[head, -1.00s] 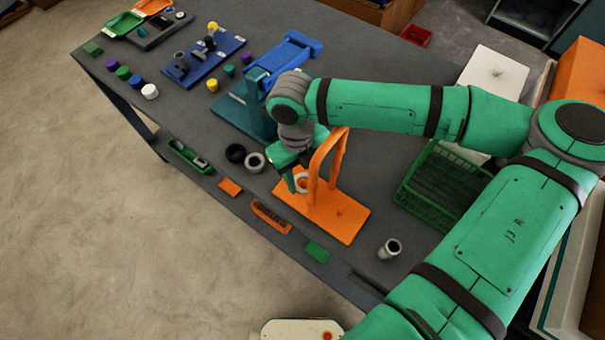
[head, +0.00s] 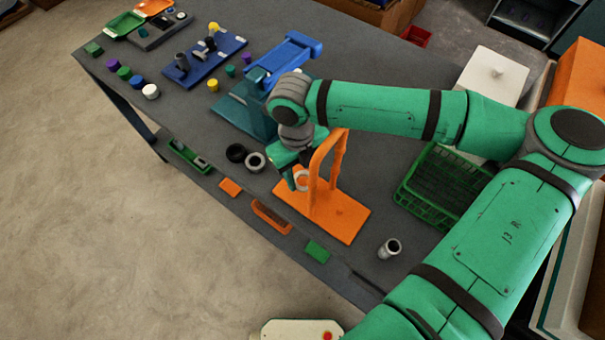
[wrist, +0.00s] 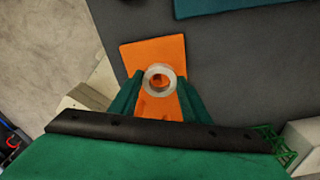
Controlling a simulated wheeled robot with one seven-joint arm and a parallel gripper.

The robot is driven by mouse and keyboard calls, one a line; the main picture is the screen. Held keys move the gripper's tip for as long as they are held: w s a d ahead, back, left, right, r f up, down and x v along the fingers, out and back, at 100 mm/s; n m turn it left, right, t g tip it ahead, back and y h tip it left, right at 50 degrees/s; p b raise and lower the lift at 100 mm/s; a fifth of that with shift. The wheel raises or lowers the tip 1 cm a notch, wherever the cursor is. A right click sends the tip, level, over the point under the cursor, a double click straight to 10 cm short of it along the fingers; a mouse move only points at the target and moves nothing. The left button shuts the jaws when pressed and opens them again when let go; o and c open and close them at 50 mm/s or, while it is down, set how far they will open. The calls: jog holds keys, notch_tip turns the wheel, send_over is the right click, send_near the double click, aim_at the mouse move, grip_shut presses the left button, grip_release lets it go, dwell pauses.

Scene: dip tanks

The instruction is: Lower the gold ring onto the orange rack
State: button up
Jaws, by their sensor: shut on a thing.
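The orange rack (head: 342,218) stands on the grey table in the head view, a flat base with an upright arch. My gripper (head: 300,178) is by the left side of the arch, over the base. It is shut on the ring (head: 302,186), which looks pale silvery-white rather than clearly gold. In the wrist view the ring (wrist: 172,84) sits between my two green fingers (wrist: 159,82), with the orange base (wrist: 137,58) behind it and orange showing through its hole. I cannot tell whether the ring touches the rack or hangs above it.
A dark ring (head: 235,153) and a grey ring (head: 255,163) lie left of the rack. A grey cup-like piece (head: 389,248) stands at its right. A green wire basket (head: 440,185) is farther right. A teal stand (head: 238,112) is behind my gripper.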

jog(key=shift+s+f, duration=0.55)
jog(key=shift+f, duration=0.3)
jog(key=o, duration=1.8)
jog(key=shift+c, duration=0.2)
jog(key=shift+w+d+r, duration=0.1)
jog(key=shift+r, duration=1.95)
jog(key=shift+w+r, duration=0.1)
jog(key=shift+r, duration=1.95)
jog(key=w+a+r, duration=0.2)
jog(key=a+r, duration=0.1)
jog(key=r, duration=0.4)
jog(key=shift+w+a, duration=0.35)
